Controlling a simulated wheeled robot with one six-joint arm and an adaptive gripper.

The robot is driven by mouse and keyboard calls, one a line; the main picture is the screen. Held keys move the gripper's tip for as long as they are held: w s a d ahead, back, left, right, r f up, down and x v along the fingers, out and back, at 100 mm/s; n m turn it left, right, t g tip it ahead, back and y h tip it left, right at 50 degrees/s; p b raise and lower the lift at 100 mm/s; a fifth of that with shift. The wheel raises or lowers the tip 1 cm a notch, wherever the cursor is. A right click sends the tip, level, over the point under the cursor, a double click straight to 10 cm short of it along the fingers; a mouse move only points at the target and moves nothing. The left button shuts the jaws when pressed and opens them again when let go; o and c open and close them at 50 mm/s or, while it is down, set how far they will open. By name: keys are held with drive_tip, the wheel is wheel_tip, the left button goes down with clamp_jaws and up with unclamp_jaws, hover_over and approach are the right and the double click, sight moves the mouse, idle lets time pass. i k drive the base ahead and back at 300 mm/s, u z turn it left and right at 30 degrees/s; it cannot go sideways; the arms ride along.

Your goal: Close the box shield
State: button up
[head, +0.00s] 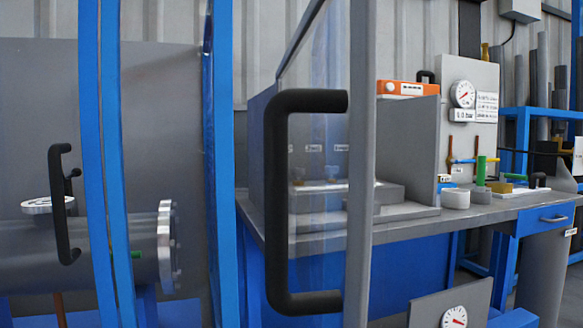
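A clear panel (322,130) in a grey frame (360,150) stands close in front of me and looks like the box shield. A large black D-shaped handle (277,200) is fixed to its frame. The panel is seen at a slant, with its near upright bar in the foreground and its top edge running back toward the bench. Behind it, a grey box (408,140) stands on the bench, with several small labelled items seen through the clear panel. I cannot tell the exact gap between shield and box. My gripper is not in view.
Blue uprights (222,160) stand left of the shield. A second black handle (62,205) is in front of a flanged grey shell (145,250). The bench (520,205) extends right, holding a gauge board (468,120) and small containers. Another gauge panel (450,305) is low in front.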

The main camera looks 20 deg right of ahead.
sight(279, 228)
drive_tip(key=k, duration=0.5)
drive_tip(key=u, duration=0.8)
drive_tip(key=k, duration=0.8)
drive_tip(key=z, duration=0.6)
